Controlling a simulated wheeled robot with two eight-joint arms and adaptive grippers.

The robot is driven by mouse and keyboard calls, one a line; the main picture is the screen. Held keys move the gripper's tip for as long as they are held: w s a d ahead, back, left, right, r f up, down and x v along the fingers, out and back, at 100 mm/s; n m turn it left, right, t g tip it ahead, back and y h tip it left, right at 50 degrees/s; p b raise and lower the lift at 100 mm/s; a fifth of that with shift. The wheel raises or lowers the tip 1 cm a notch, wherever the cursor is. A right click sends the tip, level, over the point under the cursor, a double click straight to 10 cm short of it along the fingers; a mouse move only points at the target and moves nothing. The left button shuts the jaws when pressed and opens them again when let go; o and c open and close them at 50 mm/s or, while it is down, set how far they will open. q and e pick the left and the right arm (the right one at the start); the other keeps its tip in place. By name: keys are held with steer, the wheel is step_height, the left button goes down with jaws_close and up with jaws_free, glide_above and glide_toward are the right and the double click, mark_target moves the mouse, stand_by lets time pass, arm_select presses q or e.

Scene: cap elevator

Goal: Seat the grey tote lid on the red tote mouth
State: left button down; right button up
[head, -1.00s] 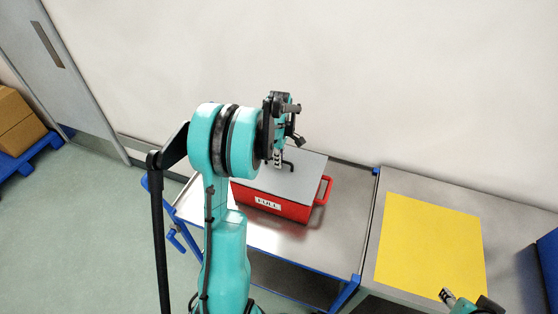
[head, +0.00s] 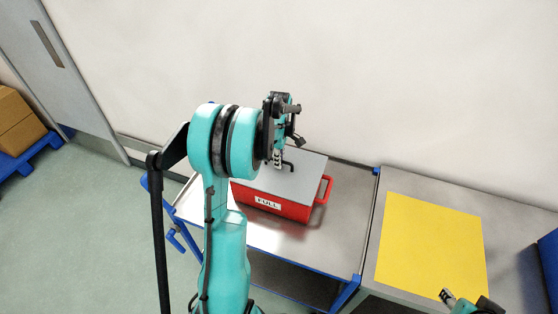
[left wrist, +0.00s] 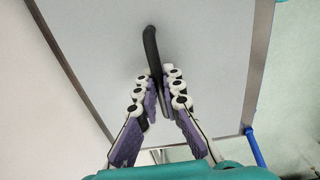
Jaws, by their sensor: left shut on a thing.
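The red tote (head: 290,208) stands on the steel top of a blue-framed cart, with a white "FULL" label on its front and a red handle at its right. The grey lid (head: 304,174) lies over the tote mouth; I see no clear gap along the visible front and right edges, but the far left part is hidden by my arm. My left gripper (head: 282,162) is above the lid, shut on its black handle (head: 289,166). In the left wrist view the fingers (left wrist: 158,100) close around the dark handle (left wrist: 152,50) over the grey lid (left wrist: 100,40). My right gripper (head: 466,302) shows only partly at the bottom right.
The cart top (head: 335,235) is bare in front and right of the tote. A grey table with a yellow mat (head: 430,245) stands to the right. A wall (head: 400,80) rises behind. Cardboard boxes (head: 18,125) sit on a blue pallet at far left.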

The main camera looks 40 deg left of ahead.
arm_select(q)
steer(key=shift+f+b, duration=0.3)
steer(key=shift+f, duration=0.1)
steer(key=c, duration=1.6)
jaws_free()
steer(key=shift+r+p, duration=2.3)
steer(key=shift+r, duration=1.2)
steer(key=shift+d, duration=0.1)
